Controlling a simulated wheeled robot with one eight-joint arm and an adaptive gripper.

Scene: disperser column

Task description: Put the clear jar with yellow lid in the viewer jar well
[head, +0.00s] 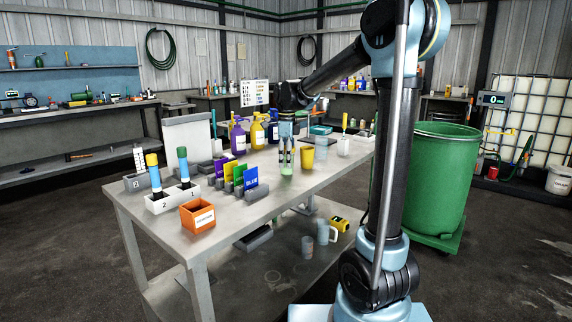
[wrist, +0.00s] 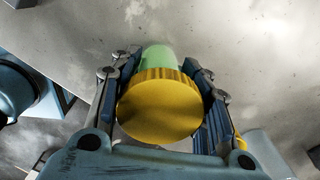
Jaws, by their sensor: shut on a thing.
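My gripper (head: 286,160) is shut on a jar with a yellow lid (wrist: 160,104), above the grey workbench. In the wrist view the ribbed round lid faces the camera between the two fingers (wrist: 163,95). The jar body (wrist: 158,58) beyond it looks pale green, so its contents or wall are green. In the head view the jar's green lower end (head: 286,171) shows below the fingertips, close to the bench top. I cannot tell whether it touches. A white upright panel (head: 188,137) stands at the bench's back left; I cannot make out a viewer jar well for certain.
A yellow cup (head: 307,158) stands just right of my gripper. Colored cards (head: 240,178) in grey holders, an orange box (head: 197,216) and a white two-hole block (head: 172,199) are to the left. Bottles (head: 239,137) stand behind. The bench (head: 290,195) is bare in front.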

